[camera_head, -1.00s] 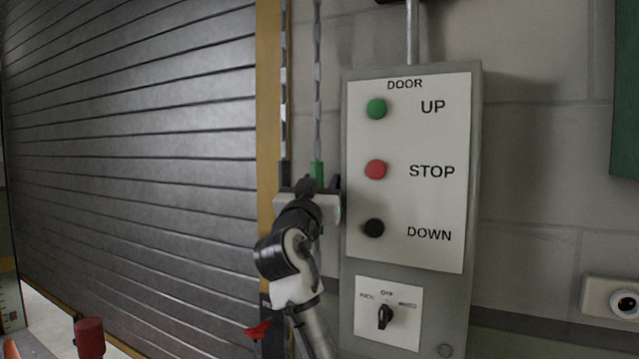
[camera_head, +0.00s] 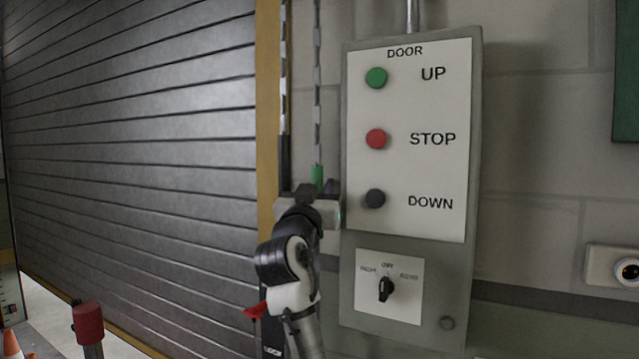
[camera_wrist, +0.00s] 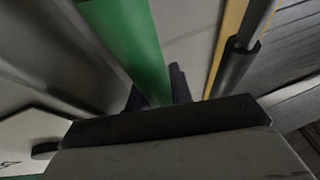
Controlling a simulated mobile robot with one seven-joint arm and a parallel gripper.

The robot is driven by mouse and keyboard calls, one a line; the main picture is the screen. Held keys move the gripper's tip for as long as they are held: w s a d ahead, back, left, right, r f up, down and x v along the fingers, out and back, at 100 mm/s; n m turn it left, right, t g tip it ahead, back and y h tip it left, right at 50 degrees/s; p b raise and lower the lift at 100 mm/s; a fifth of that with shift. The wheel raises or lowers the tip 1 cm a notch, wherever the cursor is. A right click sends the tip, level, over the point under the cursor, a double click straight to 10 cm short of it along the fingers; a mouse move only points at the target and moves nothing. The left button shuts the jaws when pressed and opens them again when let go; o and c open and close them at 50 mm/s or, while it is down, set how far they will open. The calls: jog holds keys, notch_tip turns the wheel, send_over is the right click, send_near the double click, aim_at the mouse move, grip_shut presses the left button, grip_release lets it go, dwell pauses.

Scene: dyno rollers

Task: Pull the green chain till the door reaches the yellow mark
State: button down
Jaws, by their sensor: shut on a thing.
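The green chain sleeve (camera_head: 317,177) hangs on the right-hand chain (camera_head: 317,105) beside the door frame. My gripper (camera_head: 318,190) is shut on it. In the wrist view the green sleeve (camera_wrist: 133,45) runs down between my fingers (camera_wrist: 160,92). A second chain with a dark sleeve (camera_head: 284,157) hangs just left of it, outside my grip; the dark sleeve also shows in the wrist view (camera_wrist: 237,66). The grey slatted door (camera_head: 130,150) fills the left side, with floor visible under it at lower left. I cannot make out the yellow mark apart from the yellow door frame strip (camera_head: 267,100).
A door control box (camera_head: 465,150) with green, red and black buttons stands close to the right of my gripper, with a rotary switch (camera_head: 386,289) below. A red-topped post (camera_head: 88,325) and an orange cone (camera_head: 11,345) are at lower left.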

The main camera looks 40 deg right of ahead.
aim_at(316, 276)
notch_tip(316, 276, down, 16)
jog(key=b, duration=0.9)
jog(key=shift+f, duration=0.1)
jog(key=c, duration=1.2)
grip_release()
jog(key=shift+c, duration=0.2)
jog(key=shift+a, duration=0.1)
jog(key=b+v, duration=0.3)
jog(key=v, duration=1)
jog(key=shift+s+a+f+b, duration=0.15)
jog(key=shift+s+b, duration=0.1)
jog(key=shift+b, duration=0.1)
